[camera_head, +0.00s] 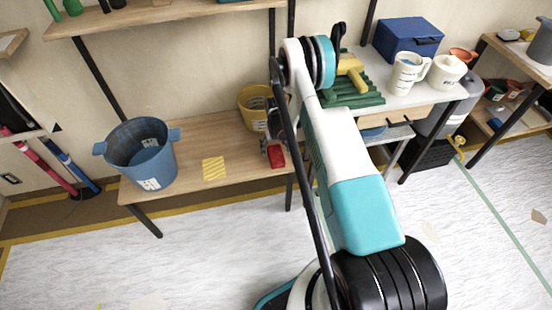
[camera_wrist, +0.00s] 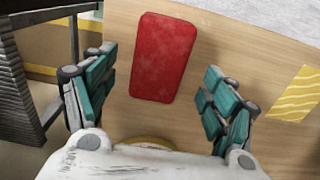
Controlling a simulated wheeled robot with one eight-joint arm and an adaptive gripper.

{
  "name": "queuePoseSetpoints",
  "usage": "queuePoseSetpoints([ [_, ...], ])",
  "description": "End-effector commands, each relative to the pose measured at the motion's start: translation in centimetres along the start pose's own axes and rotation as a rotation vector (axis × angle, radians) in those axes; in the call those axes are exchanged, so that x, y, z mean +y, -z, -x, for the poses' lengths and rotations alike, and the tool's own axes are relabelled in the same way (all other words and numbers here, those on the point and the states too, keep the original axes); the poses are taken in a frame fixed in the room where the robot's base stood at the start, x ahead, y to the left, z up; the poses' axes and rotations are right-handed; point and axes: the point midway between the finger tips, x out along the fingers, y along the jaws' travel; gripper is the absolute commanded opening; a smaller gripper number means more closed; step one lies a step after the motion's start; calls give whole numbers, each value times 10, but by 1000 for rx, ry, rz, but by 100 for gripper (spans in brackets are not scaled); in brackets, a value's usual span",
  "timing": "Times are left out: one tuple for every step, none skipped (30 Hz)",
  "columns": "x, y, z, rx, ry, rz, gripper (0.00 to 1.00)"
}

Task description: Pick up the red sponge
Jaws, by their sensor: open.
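The red sponge (camera_head: 277,157) lies flat on the wooden bench shelf (camera_head: 235,187), near its right end. In the wrist view the sponge (camera_wrist: 163,57) is a red rounded block, set between and beyond the two fingers. My gripper (camera_head: 268,150) is just left of the sponge in the head view. In the wrist view my gripper (camera_wrist: 152,97) is open, with teal-padded fingers spread to either side and nothing between the pads. I cannot tell the exact height of the fingers above the shelf.
A yellow striped patch (camera_head: 214,167) lies left of the sponge. A blue bucket (camera_head: 141,153) stands at the shelf's left end, and a yellow bucket (camera_head: 253,106) behind my gripper. A dark table leg (camera_wrist: 74,30) stands close to the left finger.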

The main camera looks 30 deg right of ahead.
Motion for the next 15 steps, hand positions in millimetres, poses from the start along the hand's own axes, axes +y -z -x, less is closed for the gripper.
queuePoseSetpoints([
  [0,0,-2,0,0,0,78],
  [0,0,-4,0,0,0,78],
  [0,0,-8,0,0,0,78],
  [0,0,-11,0,0,0,78],
  [0,1,-14,0,0,0,78],
  [0,1,-20,0,0,0,78],
  [0,1,-24,0,0,0,78],
  [1,2,-29,0,0,0,78],
  [1,2,-35,0,0,0,78],
  [1,2,-40,0,0,0,78],
  [1,2,-44,0,0,0,78],
  [1,2,-48,0,0,0,78],
  [1,2,-50,0,0,0,78],
  [1,2,-52,0,0,0,78],
  [1,2,-52,0,0,0,78],
])
